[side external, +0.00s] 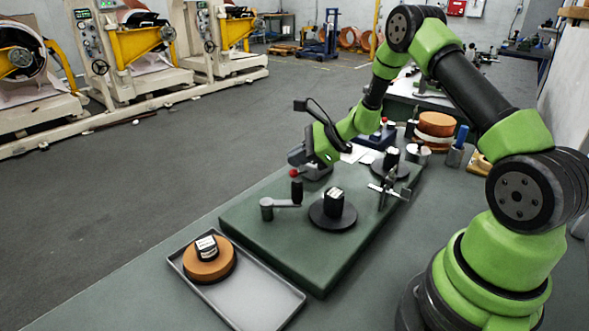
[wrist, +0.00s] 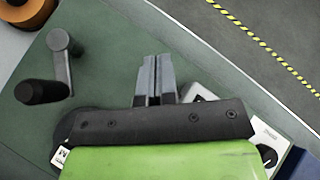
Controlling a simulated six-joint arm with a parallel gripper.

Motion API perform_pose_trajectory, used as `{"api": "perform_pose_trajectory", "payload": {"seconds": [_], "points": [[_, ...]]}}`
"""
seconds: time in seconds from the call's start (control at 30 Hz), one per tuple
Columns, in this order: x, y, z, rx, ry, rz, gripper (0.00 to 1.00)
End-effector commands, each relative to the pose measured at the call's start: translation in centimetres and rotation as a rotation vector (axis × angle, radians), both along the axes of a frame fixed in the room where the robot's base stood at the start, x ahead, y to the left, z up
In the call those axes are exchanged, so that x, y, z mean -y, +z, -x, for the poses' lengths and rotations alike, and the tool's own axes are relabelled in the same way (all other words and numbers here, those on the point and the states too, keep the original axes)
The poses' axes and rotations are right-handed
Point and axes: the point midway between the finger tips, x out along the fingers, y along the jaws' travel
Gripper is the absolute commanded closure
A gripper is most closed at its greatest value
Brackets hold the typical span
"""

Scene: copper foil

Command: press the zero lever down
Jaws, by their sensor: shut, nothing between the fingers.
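A red ball knob (side external: 295,173), which looks like the zero lever's end, shows just below my gripper in the side view. A grey body (side external: 318,172) sits beside it, partly covered by my gripper; I cannot tell how they join. My gripper (side external: 295,158) is above the green base plate, close to the knob with a seeming small gap. In the wrist view its fingers (wrist: 155,72) are together and empty. The knob is hidden there; part of a pale grey block (wrist: 198,93) shows right of the fingers.
A crank with a black handle (side external: 297,192) stands in front of the knob. A black disc with a block (side external: 334,205) is on the green plate (side external: 290,255). A grey tray (side external: 255,300) holds a copper-coloured disc (side external: 210,265). A metal fixture (side external: 388,188) stands at right.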

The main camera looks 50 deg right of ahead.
Motion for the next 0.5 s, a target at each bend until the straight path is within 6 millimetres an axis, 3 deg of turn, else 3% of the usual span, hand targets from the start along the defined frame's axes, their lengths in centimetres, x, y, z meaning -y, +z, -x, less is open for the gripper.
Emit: {"api": "perform_pose_trajectory", "payload": {"seconds": [0.5], "points": [[0.46,1.11,0.00,0.001,0.000,0.001,1.00]]}}
